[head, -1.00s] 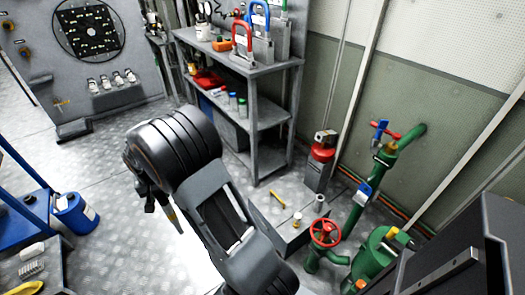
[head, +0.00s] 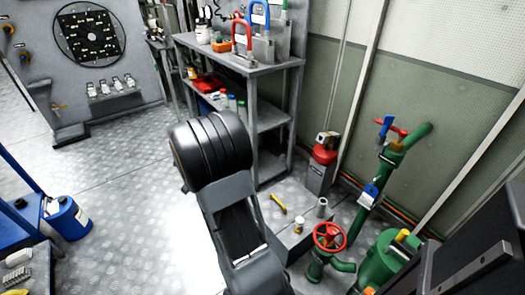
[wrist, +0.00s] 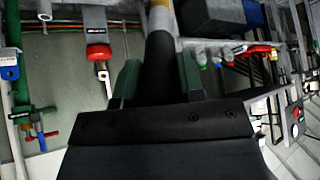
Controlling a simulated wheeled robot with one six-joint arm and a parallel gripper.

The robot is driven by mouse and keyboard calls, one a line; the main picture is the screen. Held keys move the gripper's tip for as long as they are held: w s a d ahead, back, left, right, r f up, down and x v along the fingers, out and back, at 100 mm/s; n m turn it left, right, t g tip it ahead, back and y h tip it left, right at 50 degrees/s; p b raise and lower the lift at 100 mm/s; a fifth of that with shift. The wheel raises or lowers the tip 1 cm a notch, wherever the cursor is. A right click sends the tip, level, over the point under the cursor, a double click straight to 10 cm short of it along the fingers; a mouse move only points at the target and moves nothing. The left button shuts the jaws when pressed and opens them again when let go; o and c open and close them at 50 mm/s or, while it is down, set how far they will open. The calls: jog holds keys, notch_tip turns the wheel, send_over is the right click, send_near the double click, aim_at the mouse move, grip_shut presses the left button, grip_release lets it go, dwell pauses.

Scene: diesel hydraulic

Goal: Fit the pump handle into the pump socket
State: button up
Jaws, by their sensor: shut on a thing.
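My gripper (wrist: 158,85) is shut on the pump handle (wrist: 161,62), a dark rod with a yellow band and a pale part farther along, running out of the top of the wrist view. In the head view my arm hides the gripper and the handle. A short grey upright tube (head: 321,208), which looks like the pump socket, stands on a low grey block (head: 290,240) right of my arm. A similar pale tube (wrist: 44,10) shows at the top left of the wrist view, apart from the handle.
A red valve wheel (head: 329,236) and green pipes (head: 365,195) stand right of the block. A grey shelf (head: 262,68) with padlocks is behind my arm. The floor to the left is open.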

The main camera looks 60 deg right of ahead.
jog(key=s+d+m+g+h+b, duration=0.3)
jog(key=s+d, duration=0.1)
jog(key=d, duration=0.5)
jog(key=s+d+m+g+h+b, duration=0.3)
jog(key=s+d+m+g+b, duration=0.1)
jog(key=d, duration=0.6)
jog(key=shift+s+d+r+m+h, duration=0.2)
jog(key=shift+s+r+m+h, duration=0.1)
jog(key=shift+s+r, duration=0.2)
jog(key=shift+f+b, duration=0.3)
jog(key=shift+b, duration=1)
jog(key=shift+b+x, duration=2)
jog(key=shift+x, duration=0.45)
jog(key=shift+s+d+r, duration=0.1)
jog(key=shift+r, duration=0.1)
jog(key=shift+b, duration=2.25)
